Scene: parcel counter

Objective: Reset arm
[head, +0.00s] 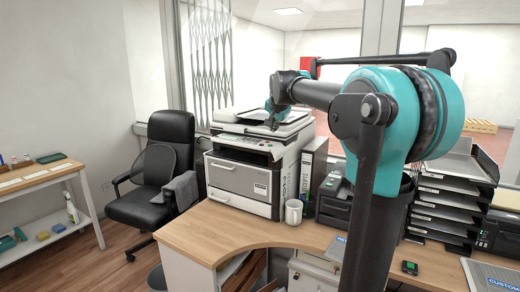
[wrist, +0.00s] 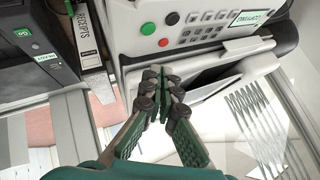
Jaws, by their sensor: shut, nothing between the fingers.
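My arm reaches across the counter, and my gripper (head: 272,122) is small in the head view, in front of the copier's top. In the wrist view my gripper (wrist: 162,76) shows its dark jointed fingers with green pads. The fingertips are together and hold nothing. The copier (head: 240,178) is white and grey and stands on the counter's back part. Its control panel (wrist: 205,22), with a green and a red button, lies beyond the fingertips in the wrist view. I cannot tell how far the fingers are from it.
A white mug (head: 293,212) stands before the copier, and a binder (head: 313,170) beside it. A dark stacked paper tray (head: 447,205) is at right. The wooden counter (head: 205,232) is bare at front left. A black office chair (head: 165,180) is at left.

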